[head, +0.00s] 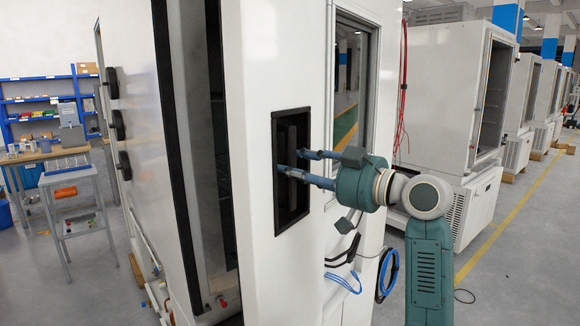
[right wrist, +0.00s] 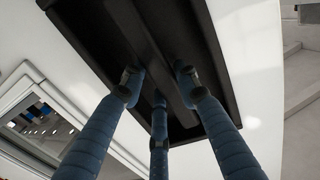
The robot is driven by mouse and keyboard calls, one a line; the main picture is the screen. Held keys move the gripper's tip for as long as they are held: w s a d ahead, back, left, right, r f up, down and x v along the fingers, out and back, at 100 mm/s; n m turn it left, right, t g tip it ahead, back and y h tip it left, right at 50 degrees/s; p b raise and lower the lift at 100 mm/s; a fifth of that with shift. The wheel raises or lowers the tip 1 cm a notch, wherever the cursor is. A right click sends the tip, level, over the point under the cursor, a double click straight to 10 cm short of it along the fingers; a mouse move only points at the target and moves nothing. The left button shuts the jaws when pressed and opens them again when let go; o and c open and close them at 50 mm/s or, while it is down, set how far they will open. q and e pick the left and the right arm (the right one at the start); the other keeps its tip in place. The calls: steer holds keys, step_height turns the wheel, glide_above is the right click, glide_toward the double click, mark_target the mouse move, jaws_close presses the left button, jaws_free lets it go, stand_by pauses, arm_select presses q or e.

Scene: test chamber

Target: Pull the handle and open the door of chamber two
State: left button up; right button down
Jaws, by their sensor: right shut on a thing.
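The white door (head: 255,225) of the near chamber stands ajar, with a dark gap along its left edge. The black handle (head: 290,136) is an upright bar in a black recessed frame on the door, left of a tall window (head: 347,95). My right gripper (head: 290,163) reaches in from the right and is shut on the handle. In the right wrist view its blue fingers (right wrist: 160,84) straddle the black handle bar (right wrist: 160,40) inside the recess. My left gripper is not in view.
The chamber body (head: 145,130) with black round fittings stands left of the gap. Cables (head: 345,265) hang below the window. A small table (head: 70,178) and blue shelves (head: 45,105) stand at left. More chambers (head: 440,100) line the right, beside open floor (head: 520,260).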

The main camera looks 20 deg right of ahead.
steer(key=s+d+b, duration=0.3)
steer(key=s+d, duration=0.7)
steer(key=d, duration=0.1)
steer(key=shift+s+d+r+b, duration=0.25)
steer(key=shift+r+b, duration=0.05)
steer(key=shift+r, duration=0.1)
steer(key=c, duration=1.4)
jaws_free()
steer(key=shift+w+a, duration=0.25)
steer(key=shift+a, duration=0.05)
steer(key=shift+o, duration=0.6)
steer(key=shift+w+a+f, duration=0.1)
steer(key=shift+a, duration=0.05)
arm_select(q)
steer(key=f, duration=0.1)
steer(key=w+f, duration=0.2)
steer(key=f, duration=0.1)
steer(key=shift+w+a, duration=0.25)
arm_select(e)
steer(key=v, duration=1.2)
